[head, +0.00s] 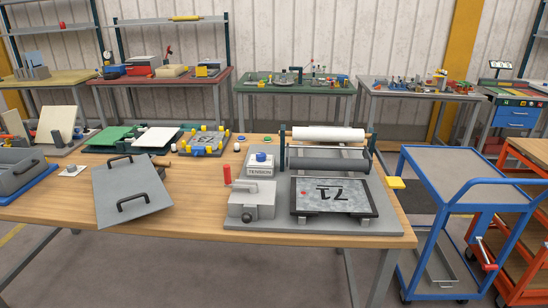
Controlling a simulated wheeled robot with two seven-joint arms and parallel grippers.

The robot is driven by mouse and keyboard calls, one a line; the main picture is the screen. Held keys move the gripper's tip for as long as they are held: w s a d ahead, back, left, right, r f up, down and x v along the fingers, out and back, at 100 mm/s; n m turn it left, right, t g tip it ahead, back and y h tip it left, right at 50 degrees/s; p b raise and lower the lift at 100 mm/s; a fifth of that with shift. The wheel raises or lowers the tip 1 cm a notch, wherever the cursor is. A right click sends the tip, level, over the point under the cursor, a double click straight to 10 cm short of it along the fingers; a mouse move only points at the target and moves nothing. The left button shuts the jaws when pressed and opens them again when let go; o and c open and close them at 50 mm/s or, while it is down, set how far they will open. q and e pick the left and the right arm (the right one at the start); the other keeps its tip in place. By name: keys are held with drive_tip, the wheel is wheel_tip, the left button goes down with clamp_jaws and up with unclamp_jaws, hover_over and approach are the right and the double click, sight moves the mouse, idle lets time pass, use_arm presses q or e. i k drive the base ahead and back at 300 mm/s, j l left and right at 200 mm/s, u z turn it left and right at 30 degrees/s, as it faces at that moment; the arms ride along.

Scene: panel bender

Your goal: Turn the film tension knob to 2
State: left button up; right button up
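The film tension knob (261,157) is a round blue knob on top of a small pale box (260,171) with the word TENSION on its front. It sits at the back left of a grey base plate (300,233) on the wooden table. The dial marks and the knob's setting are too small to read. Behind and right of it, a white film roll (327,133) lies above a dark grey roller (327,163) between two uprights. Neither of my grippers is in view, and nothing touches the knob.
A grey plate with two handles (130,190) lies left. A blue cart (470,180) stands right.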

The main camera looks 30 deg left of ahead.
sight(261, 156)
drive_tip(key=j+z, duration=0.2)
drive_tip(key=j, duration=0.35)
drive_tip(key=j+z, duration=0.15)
drive_tip(key=j, duration=0.4)
drive_tip(key=j+z, duration=0.2)
drive_tip(key=j, duration=0.35)
drive_tip(key=k+j+z, duration=0.15)
drive_tip(key=j, duration=0.4)
drive_tip(key=k+j+z, duration=0.2)
drive_tip(key=j, duration=0.3)
drive_tip(key=i+j, duration=0.05)
drive_tip(key=i, duration=0.05)
